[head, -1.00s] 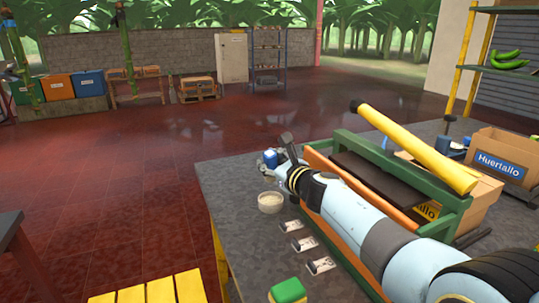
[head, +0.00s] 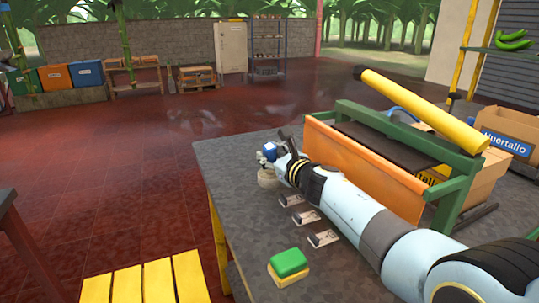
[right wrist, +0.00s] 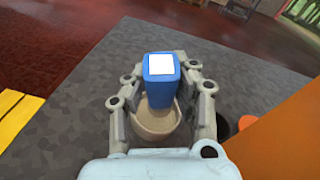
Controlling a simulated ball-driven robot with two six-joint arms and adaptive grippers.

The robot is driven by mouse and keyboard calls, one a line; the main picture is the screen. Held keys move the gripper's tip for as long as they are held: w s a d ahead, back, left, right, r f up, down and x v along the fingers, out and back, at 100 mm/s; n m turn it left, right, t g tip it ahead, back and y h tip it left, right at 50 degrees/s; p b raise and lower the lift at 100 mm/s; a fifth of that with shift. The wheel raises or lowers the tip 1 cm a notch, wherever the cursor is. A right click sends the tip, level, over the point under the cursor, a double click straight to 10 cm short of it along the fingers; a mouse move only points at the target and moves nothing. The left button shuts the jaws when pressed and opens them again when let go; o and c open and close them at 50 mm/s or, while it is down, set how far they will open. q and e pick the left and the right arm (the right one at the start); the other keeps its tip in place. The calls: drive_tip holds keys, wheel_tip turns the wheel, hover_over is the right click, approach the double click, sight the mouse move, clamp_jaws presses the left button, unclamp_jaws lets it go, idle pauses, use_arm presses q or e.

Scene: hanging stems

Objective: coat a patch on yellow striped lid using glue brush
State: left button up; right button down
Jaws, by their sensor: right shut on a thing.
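My right gripper (right wrist: 160,98) is shut on a blue block-shaped thing with a white end face (right wrist: 160,72), which I take to be the glue brush's handle. It also shows blue in the head view (head: 270,151). Its lower end is hidden. A beige round bowl (right wrist: 158,124) is directly below it in the right wrist view. In the head view the bowl (head: 267,179) is partly covered by my right gripper (head: 275,158). I cannot tell whether the brush touches what is in the bowl. I cannot make out a yellow striped lid. My left gripper is not in view.
On the grey table (head: 235,185) lie several small pale cards (head: 322,239) and a green-and-yellow sponge (head: 288,265). A green-and-orange rack with a yellow pole (head: 420,108) stands right of my arm. A cardboard box (head: 505,130) stands behind. The table's left side is clear.

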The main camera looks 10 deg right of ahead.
sight(270, 144)
drive_tip(key=shift+f+b, duration=0.8)
drive_tip(key=shift+f, duration=0.1)
idle(1.9)
wheel_tip(270, 144, up, 7)
drive_tip(key=p, duration=0.6)
drive_tip(key=shift+r+p, duration=0.2)
drive_tip(key=shift+p, duration=0.1)
drive_tip(key=shift+f, duration=0.1)
idle(0.3)
